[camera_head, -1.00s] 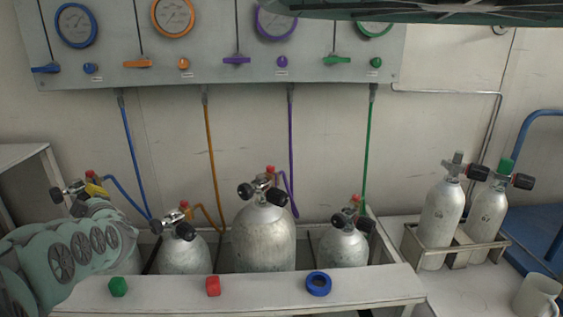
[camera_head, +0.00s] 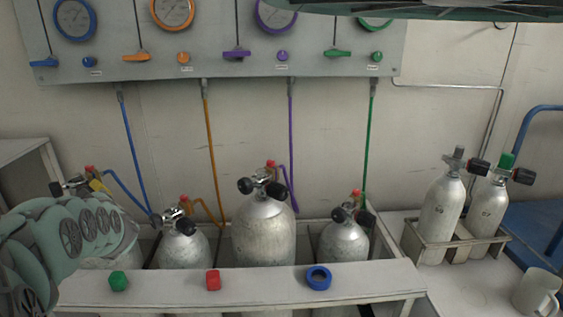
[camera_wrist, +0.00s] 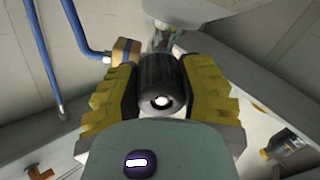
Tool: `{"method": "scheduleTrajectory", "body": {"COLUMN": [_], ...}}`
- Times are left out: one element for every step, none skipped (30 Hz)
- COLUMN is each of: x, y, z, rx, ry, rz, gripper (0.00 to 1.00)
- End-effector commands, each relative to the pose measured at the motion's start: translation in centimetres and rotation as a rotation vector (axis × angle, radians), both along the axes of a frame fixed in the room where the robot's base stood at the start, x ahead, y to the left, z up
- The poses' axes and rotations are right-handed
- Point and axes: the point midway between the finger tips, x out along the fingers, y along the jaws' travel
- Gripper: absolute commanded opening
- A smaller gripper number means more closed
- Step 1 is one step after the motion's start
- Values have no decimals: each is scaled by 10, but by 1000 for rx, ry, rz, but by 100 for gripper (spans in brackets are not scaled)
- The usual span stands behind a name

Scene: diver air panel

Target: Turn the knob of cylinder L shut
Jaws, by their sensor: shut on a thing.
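The leftmost cylinder (camera_head: 128,260) stands in the white rack with a blue hose at its valve; my arm hides most of it, and no letter on it can be read. My gripper (camera_wrist: 160,88) has its yellow-padded fingers on either side of a black ribbed knob (camera_wrist: 158,72) and is shut on it. The knob's round end with a bright centre faces the wrist camera. In the head view, a yellow finger pad (camera_head: 98,185) shows at the leftmost valve, with the fingertips partly hidden.
Other cylinders (camera_head: 264,235) stand to the right in the same rack. The front rail (camera_head: 255,287) carries a green cap (camera_head: 118,281), a red cap (camera_head: 213,280) and a blue ring (camera_head: 319,277). The gauge panel (camera_head: 215,65) is above. A blue hose (camera_wrist: 88,30) runs close to my gripper.

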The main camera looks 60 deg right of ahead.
Motion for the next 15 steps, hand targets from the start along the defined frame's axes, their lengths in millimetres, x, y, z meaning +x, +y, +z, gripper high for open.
{"method": "scheduleTrajectory", "body": {"x": [-3,-3,-3,-3,-3,-3,-3,-2,-2,-2,-2,-2,-2,-1,-1], "y": [-2,-2,-2,-2,-1,-1,-1,-1,-1,-1,-1,-1,-1,-1,-1], "z": [-8,-8,-8,-8,-8,-8,-8,-7,-6,-6,-5,-5,-4,-4,-4], "rx": [4,4,3,3,3,3,3,2,2,1,1,1,1,1,1], "ry": [19,19,19,19,20,20,19,17,15,14,13,11,10,10,9], "rz": [-6,-6,-6,-6,-7,-7,-6,-5,-5,-5,-4,-4,-4,-4,-3], "gripper": [3,3,3,3,43,47,50,53,57,60,63,67,71,74,75]}}
